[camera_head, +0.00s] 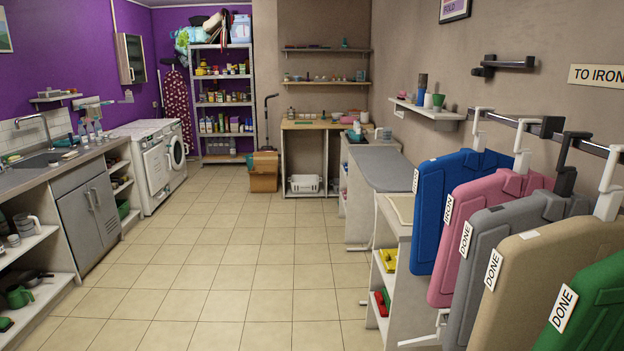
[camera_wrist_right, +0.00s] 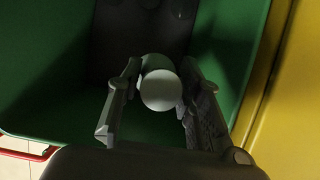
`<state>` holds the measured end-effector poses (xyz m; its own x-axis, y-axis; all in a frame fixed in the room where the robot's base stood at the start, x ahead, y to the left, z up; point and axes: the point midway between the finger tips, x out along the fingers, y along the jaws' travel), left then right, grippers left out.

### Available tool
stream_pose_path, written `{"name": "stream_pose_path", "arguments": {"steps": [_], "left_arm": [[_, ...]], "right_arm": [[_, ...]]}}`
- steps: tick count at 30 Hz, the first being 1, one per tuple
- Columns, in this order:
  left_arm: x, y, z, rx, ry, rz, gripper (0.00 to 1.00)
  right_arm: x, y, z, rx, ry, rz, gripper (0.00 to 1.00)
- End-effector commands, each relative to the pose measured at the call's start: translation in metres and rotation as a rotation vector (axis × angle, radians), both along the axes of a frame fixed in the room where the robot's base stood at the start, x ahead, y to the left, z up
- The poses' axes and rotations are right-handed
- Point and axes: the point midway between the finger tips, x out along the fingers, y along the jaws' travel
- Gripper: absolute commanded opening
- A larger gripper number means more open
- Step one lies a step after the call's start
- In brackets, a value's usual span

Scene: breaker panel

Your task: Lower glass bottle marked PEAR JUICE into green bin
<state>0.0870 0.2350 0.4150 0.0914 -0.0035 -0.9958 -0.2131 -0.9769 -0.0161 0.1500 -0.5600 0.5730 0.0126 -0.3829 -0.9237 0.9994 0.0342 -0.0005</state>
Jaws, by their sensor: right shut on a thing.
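In the right wrist view my right gripper (camera_wrist_right: 160,80) is shut on a pale, rounded bottle (camera_wrist_right: 161,91). The bottle's round end faces the camera, and no label or PEAR JUICE lettering shows. The green bin (camera_wrist_right: 225,60) surrounds the gripper and bottle in this view, with its green walls on both sides. The bottle appears over or inside the bin's opening; its depth and whether it touches the bottom cannot be told. The bin and both grippers are out of the head view.
A yellow surface (camera_wrist_right: 290,90) stands right beside the green bin. A red bar (camera_wrist_right: 20,154) shows at lower left, over pale floor tiles.

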Motion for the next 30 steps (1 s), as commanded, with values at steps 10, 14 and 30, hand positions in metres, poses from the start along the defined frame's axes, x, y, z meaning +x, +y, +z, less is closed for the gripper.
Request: {"name": "stream_pose_path", "arguments": {"steps": [10, 14, 30], "left_arm": [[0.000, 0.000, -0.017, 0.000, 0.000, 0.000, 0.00], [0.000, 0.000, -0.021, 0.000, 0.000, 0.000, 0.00], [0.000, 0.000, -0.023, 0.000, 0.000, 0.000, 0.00]], "right_arm": [[0.000, 0.000, -0.020, 0.000, -0.001, -0.001, 0.00], [0.000, 0.000, -0.025, 0.000, 0.000, -0.001, 0.00], [0.000, 0.000, -0.027, 0.000, 0.000, 0.000, 0.00]]}}
